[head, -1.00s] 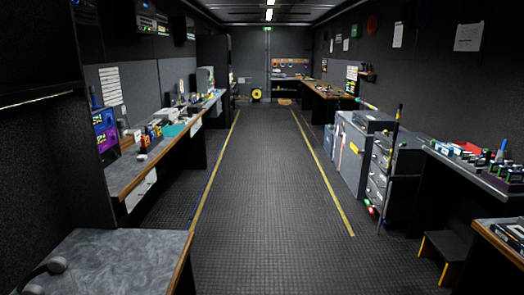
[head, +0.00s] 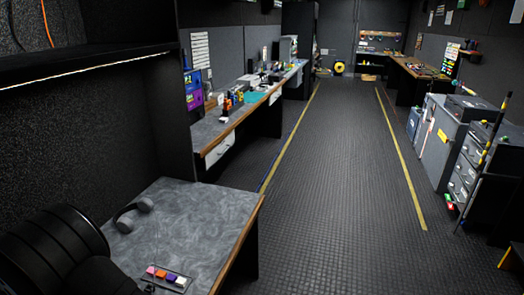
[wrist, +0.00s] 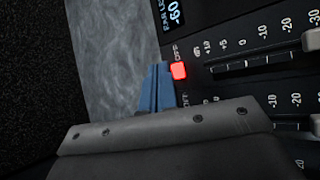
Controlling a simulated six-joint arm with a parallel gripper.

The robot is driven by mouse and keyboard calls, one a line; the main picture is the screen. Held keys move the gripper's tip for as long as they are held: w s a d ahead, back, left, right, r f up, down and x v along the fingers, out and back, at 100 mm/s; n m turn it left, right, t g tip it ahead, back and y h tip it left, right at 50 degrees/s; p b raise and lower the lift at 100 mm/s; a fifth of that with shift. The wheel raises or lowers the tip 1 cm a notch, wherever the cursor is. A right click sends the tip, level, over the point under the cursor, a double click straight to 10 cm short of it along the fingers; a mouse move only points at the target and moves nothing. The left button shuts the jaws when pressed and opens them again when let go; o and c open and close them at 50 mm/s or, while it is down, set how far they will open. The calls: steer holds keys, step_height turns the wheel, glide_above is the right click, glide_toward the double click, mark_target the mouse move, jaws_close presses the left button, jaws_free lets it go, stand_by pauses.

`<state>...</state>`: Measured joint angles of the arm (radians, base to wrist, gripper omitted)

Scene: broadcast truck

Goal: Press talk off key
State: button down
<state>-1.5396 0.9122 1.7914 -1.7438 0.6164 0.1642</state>
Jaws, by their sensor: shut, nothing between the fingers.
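In the wrist view a small red lit key (wrist: 179,71) sits at the left edge of a dark fader panel (wrist: 225,88), with "OFF" lettering beside it. A second "OFF" marking is lower on the panel, partly above my gripper's grey body. My gripper (wrist: 157,88) is shut and empty; its blue fingers are just left of the red key. I cannot tell whether they touch it. The word "talk" is not readable in either view. The head view does not clearly show the fingers or this panel.
My dark arm covers the lower left corner. The ribbed aisle floor (head: 335,170) is clear. A workbench (head: 225,127) stands farther along the left wall.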

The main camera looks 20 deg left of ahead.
step_height(320, 180, up, 6)
stand_by(0.7)
steer(key=shift+f, duration=3.9)
steer(key=shift+r, duration=0.1)
step_height(320, 180, up, 10)
steer(key=w, duration=0.1)
steer(key=shift+m, duration=0.4)
